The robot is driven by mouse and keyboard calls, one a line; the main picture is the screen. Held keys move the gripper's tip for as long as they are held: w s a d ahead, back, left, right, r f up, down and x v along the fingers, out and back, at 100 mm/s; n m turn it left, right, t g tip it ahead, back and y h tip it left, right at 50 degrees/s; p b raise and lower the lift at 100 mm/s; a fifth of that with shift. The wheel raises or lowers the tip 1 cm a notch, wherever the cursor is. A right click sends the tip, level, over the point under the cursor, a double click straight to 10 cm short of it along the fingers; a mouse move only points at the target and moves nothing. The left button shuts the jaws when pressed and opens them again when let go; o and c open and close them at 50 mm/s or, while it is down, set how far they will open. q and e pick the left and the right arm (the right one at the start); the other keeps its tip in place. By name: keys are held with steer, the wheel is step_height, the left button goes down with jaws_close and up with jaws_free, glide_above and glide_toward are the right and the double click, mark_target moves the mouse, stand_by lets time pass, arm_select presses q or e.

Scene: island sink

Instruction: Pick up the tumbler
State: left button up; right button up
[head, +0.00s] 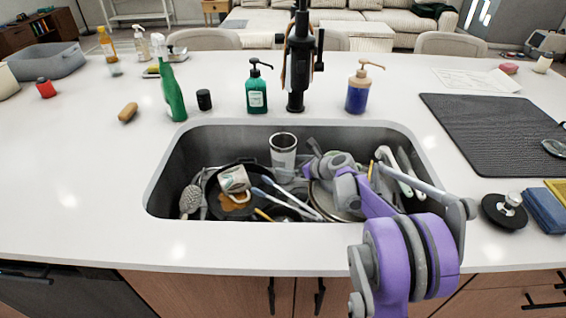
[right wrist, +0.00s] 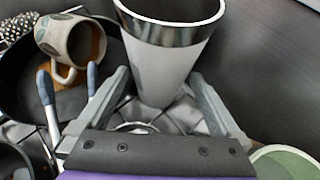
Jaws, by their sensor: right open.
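The tumbler (head: 284,150) stands in the sink (head: 190,150) toward its back wall, a white cup with a bare metal rim. In the right wrist view the tumbler (right wrist: 165,60) is upright and just ahead of my right gripper (right wrist: 160,90). The fingers are open, one on each side of its lower part, and not closed on it. In the head view my right gripper (head: 305,160) reaches into the sink from the right, its tips close to the tumbler's right side. My left gripper is not in view.
A pan (head: 210,190) holding a patterned mug (head: 234,180) lies left of the tumbler, with utensils nearby. The faucet (head: 299,60) rises behind the sink. Soap bottles (head: 257,90) stand on the back counter. A dark drying mat (head: 490,130) lies at the right.

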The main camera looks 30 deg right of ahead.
steer(key=x, duration=0.3)
steer(key=shift+s, duration=0.1)
steer(key=shift+c, duration=0.3)
steer(key=c, duration=1.2)
steer(key=shift+c, duration=0.4)
steer(key=shift+r, duration=0.2)
